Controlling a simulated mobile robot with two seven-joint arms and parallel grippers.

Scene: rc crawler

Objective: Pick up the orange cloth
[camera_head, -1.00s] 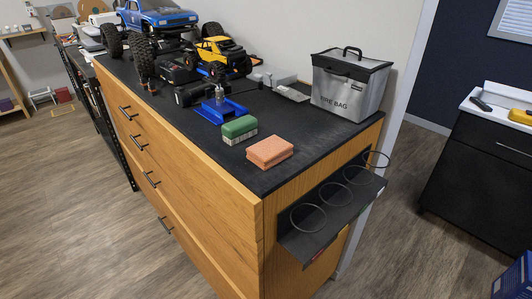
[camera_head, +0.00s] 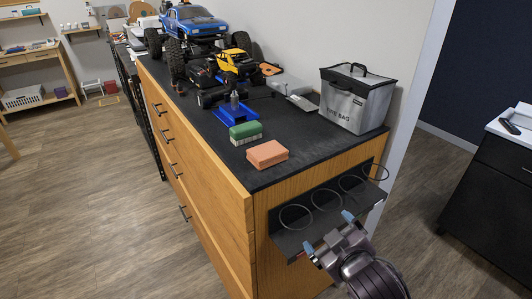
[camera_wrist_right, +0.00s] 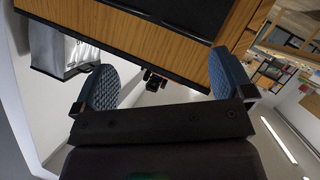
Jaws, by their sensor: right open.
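The orange cloth (camera_head: 267,154) lies as a folded block on the black top of the wooden cabinet, near its front corner. My right gripper (camera_head: 328,232) comes in from the bottom right in the head view. Its blue fingertips are apart with nothing between them, in front of the cabinet's end and beside the ring holder, lower in the picture than the cloth. In the right wrist view the two fingers (camera_wrist_right: 165,85) are also spread and empty. The cloth cannot be made out there. My left gripper is not in view.
A green sponge-like block (camera_head: 245,132) sits just behind the cloth. A blue tray (camera_head: 236,112), model trucks (camera_head: 193,22) and a grey fire bag (camera_head: 352,98) stand farther back. A black ring holder (camera_head: 326,212) juts from the cabinet's end. The cabinet top right of the cloth is clear.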

